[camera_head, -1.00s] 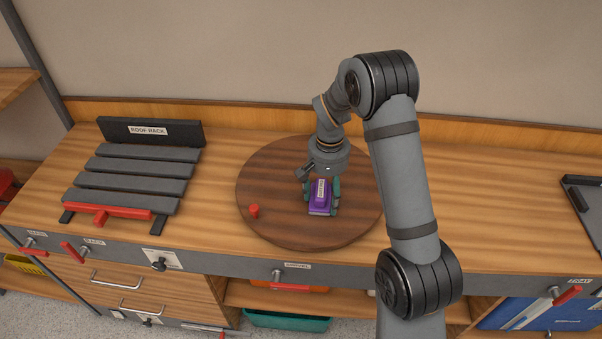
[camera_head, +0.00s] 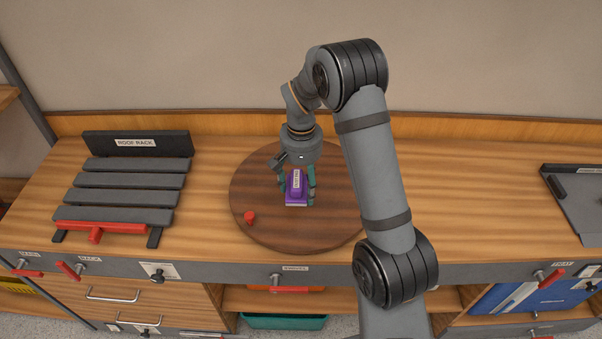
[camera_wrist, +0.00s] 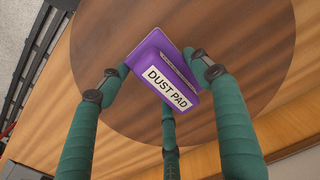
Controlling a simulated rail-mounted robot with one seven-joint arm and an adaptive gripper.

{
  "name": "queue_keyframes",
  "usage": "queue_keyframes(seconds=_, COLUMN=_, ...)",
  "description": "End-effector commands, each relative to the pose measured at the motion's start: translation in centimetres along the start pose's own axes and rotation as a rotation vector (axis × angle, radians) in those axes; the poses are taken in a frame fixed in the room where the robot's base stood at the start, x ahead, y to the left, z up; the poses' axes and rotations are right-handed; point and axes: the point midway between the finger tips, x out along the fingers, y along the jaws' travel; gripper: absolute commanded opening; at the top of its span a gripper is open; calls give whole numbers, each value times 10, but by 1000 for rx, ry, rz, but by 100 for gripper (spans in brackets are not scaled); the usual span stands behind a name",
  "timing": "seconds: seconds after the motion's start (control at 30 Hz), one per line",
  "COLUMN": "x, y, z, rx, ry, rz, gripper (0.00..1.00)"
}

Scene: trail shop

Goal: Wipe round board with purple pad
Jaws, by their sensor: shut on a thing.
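The round board (camera_head: 312,232) is a dark brown wooden disc lying on the bench. The purple pad (camera_head: 296,186) is over the left-middle part of the board. In the wrist view the pad (camera_wrist: 150,50) shows a label reading "DUST PAD". My gripper (camera_head: 297,182) is shut on the pad, with green fingers on both sides of it and one more finger below it in the wrist view. The pad's underside is hidden, so I cannot tell whether it touches the board. A small red knob (camera_head: 250,217) stands at the board's left front edge.
The slatted roof rack (camera_head: 130,185) with a red handle stands at the left. A grey tray (camera_head: 585,205) lies at the far right.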

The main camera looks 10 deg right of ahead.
Motion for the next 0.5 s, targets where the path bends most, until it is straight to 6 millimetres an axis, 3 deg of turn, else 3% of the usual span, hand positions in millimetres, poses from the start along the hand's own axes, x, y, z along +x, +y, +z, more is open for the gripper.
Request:
queue_keyframes(seconds=0.23, x=-26, y=0, z=0, rx=1, ry=2, rz=-1, gripper=39)
queue_keyframes(seconds=0.5, x=-30, y=0, z=0, rx=1, ry=1, rz=0, gripper=39)
